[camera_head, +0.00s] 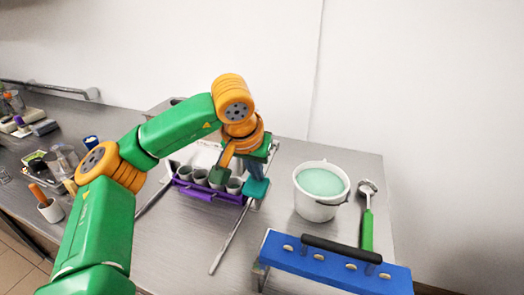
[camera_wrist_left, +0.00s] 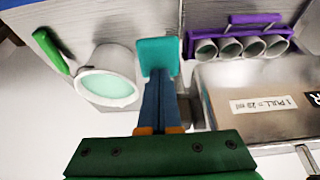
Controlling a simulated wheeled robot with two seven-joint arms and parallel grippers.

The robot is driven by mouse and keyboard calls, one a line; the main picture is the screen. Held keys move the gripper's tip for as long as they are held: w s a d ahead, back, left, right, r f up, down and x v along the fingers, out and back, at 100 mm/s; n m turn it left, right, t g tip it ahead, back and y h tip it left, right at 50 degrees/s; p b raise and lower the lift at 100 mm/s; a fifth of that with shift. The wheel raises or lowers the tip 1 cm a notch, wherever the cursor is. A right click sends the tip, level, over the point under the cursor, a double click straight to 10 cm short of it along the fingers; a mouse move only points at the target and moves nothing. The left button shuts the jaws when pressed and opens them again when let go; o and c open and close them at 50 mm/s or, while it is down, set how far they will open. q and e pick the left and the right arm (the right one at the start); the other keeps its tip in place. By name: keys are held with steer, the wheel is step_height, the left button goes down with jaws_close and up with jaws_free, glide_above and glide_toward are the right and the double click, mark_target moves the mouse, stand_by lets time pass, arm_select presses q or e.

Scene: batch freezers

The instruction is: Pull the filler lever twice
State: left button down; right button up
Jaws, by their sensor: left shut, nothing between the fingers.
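The filler (camera_wrist_left: 230,85) is a metal box labelled "1 PULL = 20 ml" at right in the left wrist view. In the head view my left arm covers much of it. A thin metal rod (camera_head: 230,238) slants toward the front from beside my left gripper; I cannot tell whether it is the lever. My left gripper (camera_head: 256,187) is shut and empty at the filler's right side, its teal fingertips (camera_wrist_left: 157,57) together. I cannot tell whether they touch the rod. A purple rack (camera_head: 208,193) with several grey cups stands at the filler's front. My right gripper is out of view.
A white tub (camera_head: 318,211) of pale green mix stands right of the filler. A green-handled scoop (camera_head: 367,228) lies beside it. A blue rack (camera_head: 330,268) with a dark handle is at front right. Jars and small containers crowd the left counter. The counter between rod and tub is clear.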

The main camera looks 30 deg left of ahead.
arm_select(q)
step_height(320, 180, up, 7)
steer(key=p, duration=0.6)
steer(key=shift+r, duration=0.15)
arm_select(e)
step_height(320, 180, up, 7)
arm_select(q)
steer(key=shift+w, duration=0.1)
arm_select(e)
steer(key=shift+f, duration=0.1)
arm_select(q)
steer(key=shift+f+b, duration=3.25)
steer(key=shift+f, duration=0.95)
steer(key=shift+r, duration=0.1)
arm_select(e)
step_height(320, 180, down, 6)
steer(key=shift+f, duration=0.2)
arm_select(q)
step_height(320, 180, up, 8)
steer(key=p, duration=0.7)
steer(key=shift+p, duration=0.4)
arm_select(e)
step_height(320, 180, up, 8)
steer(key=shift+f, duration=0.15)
arm_select(q)
steer(key=shift+r, duration=0.15)
